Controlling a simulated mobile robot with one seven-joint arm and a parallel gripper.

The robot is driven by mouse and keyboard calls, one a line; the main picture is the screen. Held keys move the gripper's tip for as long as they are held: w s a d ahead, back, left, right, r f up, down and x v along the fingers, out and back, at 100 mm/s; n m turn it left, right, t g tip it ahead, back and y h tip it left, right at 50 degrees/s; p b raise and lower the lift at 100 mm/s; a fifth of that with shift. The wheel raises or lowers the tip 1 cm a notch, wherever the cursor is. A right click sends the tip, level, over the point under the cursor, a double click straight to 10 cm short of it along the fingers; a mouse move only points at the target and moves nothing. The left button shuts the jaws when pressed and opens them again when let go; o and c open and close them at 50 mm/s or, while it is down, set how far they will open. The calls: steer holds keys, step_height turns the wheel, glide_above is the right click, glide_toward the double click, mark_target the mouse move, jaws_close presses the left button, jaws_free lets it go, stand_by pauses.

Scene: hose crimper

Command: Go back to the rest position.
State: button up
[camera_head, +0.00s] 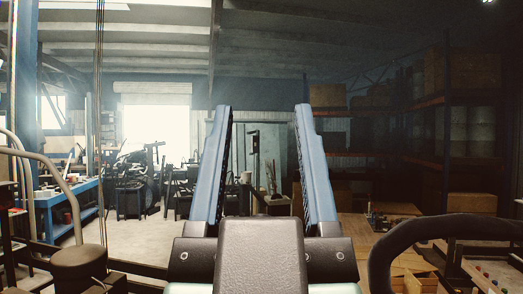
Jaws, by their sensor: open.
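My gripper (264,108) shows at the centre of the head camera view, pointing away into the room. Its two blue fingers stand wide apart on a dark grey base. The gap between them is empty, and only the far background shows through it. No object touches the fingers. The view does not show a hose or fitting that I can make out.
A blue workbench (62,202) with small items stands at the left. Dark machinery (135,185) stands further back. Tall shelves with boxes (456,70) fill the right side. A dark curved bar (440,226) is close at lower right. Open floor (130,236) lies left of centre.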

steer(key=shift+s+r, duration=0.15)
step_height(320, 180, down, 9)
steer(key=b, duration=0.8)
steer(key=shift+a+r, duration=0.1)
steer(key=shift+r, duration=0.2)
steer(key=shift+c, duration=0.7)
